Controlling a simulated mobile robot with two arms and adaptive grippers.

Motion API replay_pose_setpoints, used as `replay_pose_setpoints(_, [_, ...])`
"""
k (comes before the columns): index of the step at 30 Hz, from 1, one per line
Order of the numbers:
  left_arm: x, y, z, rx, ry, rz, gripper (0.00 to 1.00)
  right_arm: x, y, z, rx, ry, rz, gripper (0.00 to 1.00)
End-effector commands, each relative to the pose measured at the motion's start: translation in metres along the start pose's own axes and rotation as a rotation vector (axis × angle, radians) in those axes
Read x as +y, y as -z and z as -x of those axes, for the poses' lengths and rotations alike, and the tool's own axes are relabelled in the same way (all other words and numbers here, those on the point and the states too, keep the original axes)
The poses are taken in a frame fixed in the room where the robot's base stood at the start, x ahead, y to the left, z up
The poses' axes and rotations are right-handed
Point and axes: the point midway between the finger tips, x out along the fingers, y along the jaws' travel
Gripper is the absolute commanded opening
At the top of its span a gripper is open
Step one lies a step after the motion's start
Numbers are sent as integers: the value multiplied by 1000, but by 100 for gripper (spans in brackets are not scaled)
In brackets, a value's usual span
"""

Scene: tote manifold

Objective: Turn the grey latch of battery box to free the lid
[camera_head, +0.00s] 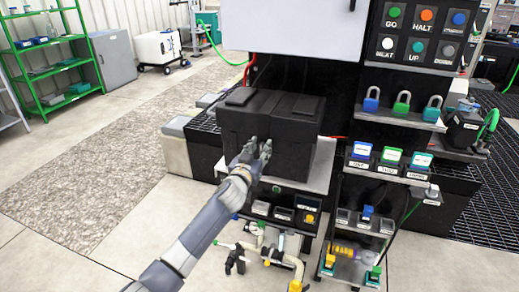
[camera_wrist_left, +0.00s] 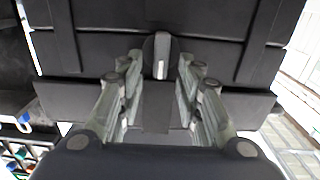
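The black battery box (camera_head: 297,137) stands on a grey shelf in the middle of the head view, its lid (camera_head: 275,100) on top. My left gripper (camera_head: 258,150) is in front of the box's near face, low down. The box face (camera_wrist_left: 90,52) fills much of the left wrist view, upside down or tilted. The small grey latch (camera_wrist_left: 161,55) shows there upright against a dark round mount, between my two open fingertips. A gap shows on each side of it, so I see no contact. In the head view the latch is hidden behind my gripper. My right gripper is not in view.
Right of the box stands a black panel with labelled buttons (camera_head: 425,30), a shelf of padlocks (camera_head: 402,103) and coloured blocks (camera_head: 390,158). Below the box are a shelf of small parts (camera_head: 283,213) and pipework (camera_head: 285,257). The floor at left is clear.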

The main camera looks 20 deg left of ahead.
Motion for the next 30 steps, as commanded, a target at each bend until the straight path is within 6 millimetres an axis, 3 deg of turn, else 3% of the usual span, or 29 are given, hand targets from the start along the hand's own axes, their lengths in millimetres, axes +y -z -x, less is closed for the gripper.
replay_pose_setpoints(6, [0,0,0,0,0,0,32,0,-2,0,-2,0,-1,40])
replay_pose_setpoints(10, [0,0,0,0,0,0,3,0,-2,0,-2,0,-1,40])
replay_pose_setpoints(11, [0,0,0,-1,0,0,0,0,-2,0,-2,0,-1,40])
replay_pose_setpoints(23, [1,0,0,-1,0,-30,0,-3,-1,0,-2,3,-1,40])
replay_pose_setpoints(30, [3,0,0,0,0,-155,0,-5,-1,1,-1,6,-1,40])
